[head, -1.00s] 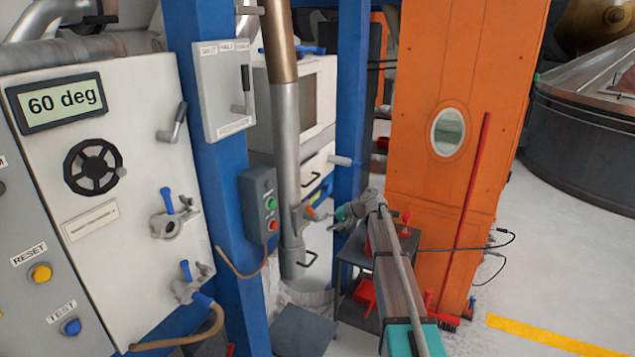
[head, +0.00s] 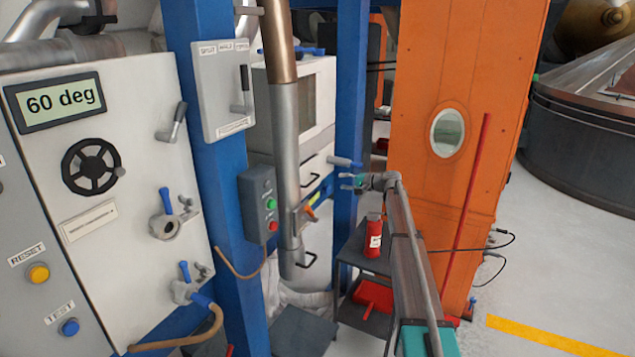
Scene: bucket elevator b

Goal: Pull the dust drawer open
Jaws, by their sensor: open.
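A white cabinet (head: 325,90) stands behind the grey pipe and partly behind the blue post. I cannot tell for sure which panel is the dust drawer. My gripper (head: 343,181) is open and empty, with its fingers pointing left. In the picture it is in front of the blue post, right of the upper handle and apart from it. The pipe hides part of the cabinet front.
A grey vertical pipe (head: 286,150) stands in front of the cabinet. A blue post (head: 351,110) is at its right. An orange column (head: 420,120) stands right. The floor at far right is mostly clear.

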